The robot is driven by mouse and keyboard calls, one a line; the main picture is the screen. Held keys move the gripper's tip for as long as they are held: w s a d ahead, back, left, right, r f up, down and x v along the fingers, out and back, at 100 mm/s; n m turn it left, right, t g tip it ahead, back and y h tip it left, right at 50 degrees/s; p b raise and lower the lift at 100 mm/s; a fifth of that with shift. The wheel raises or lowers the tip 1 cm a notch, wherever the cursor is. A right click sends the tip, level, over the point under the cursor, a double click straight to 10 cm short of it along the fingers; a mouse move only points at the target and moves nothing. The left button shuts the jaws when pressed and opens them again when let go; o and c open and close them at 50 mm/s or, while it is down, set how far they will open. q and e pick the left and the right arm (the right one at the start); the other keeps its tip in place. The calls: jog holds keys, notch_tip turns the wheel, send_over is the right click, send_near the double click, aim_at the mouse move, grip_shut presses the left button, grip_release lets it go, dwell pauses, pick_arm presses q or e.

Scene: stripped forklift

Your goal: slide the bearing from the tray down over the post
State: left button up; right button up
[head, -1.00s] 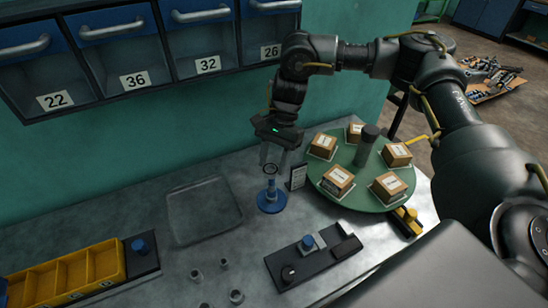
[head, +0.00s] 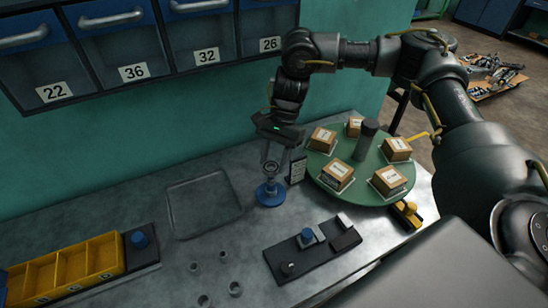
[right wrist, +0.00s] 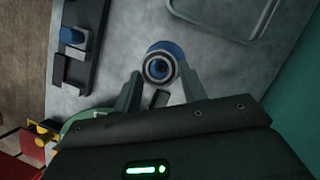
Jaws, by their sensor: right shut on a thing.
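The bearing (head: 270,168), a small grey ring, is between the fingertips of my right gripper (head: 271,160), which is shut on it. It also shows as a ring with a dark centre in the right wrist view (right wrist: 159,68), between the fingers (right wrist: 160,88). The blue post (head: 270,194) stands upright on a round blue base directly below. From above the ring lines up with the blue base; I cannot tell whether the post's tip is inside it. The shallow grey tray (head: 171,207) left of the post is empty. My left gripper is not in view.
A green turntable (head: 336,193) with several boxes is right of the post, with a small dark sign (head: 298,170) between. A black fixture (head: 284,270) lies in front. Yellow bins (head: 75,270) and several small grey cylinders are at the front left. Drawers hang behind.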

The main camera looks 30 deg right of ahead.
jog(key=shift+f, duration=0.2)
jog(key=shift+f+b, duration=0.75)
jog(key=shift+b, duration=0.05)
jog(key=o, duration=0.8)
jog(key=shift+o, duration=0.2)
jog(key=shift+r, duration=0.1)
jog(key=shift+w+d+r, duration=0.1)
jog(key=shift+d+r, duration=0.05)
jog(key=shift+r, duration=0.15)
jog(key=b+v, duration=0.1)
jog(key=v, duration=0.5)
jog(key=shift+r+b, duration=0.3)
